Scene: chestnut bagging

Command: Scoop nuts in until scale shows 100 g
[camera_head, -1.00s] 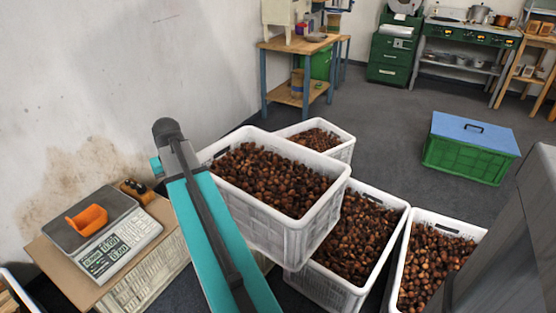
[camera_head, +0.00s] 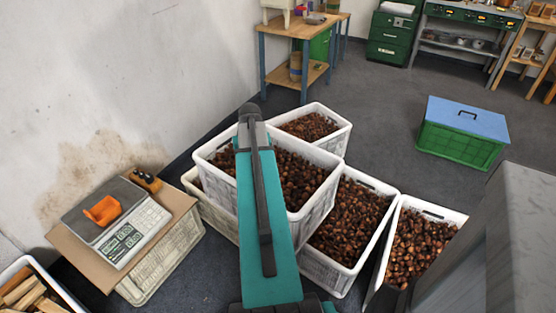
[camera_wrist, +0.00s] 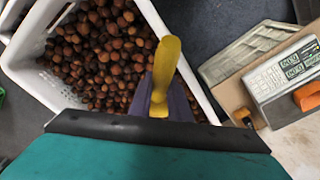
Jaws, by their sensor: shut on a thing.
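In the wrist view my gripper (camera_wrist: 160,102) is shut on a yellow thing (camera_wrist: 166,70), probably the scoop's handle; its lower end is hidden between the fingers. It is above a white crate (camera_wrist: 178,30) of brown nuts (camera_wrist: 100,50). The head view shows this crate (camera_head: 322,203) under my arm, and the arm hides my gripper there. The scale (camera_head: 118,222) stands at the left with an orange open container (camera_head: 103,210) on its pan. The scale also shows at the right of the wrist view (camera_wrist: 280,78). Its digits are too small to read.
More white crates of nuts stand behind (camera_head: 345,140) and to the right (camera_head: 385,220). A cardboard sheet (camera_head: 180,205) lies under the scale. A wood-filled crate (camera_head: 30,270) is at lower left. A green box with a blue lid (camera_head: 462,135) stands on open floor.

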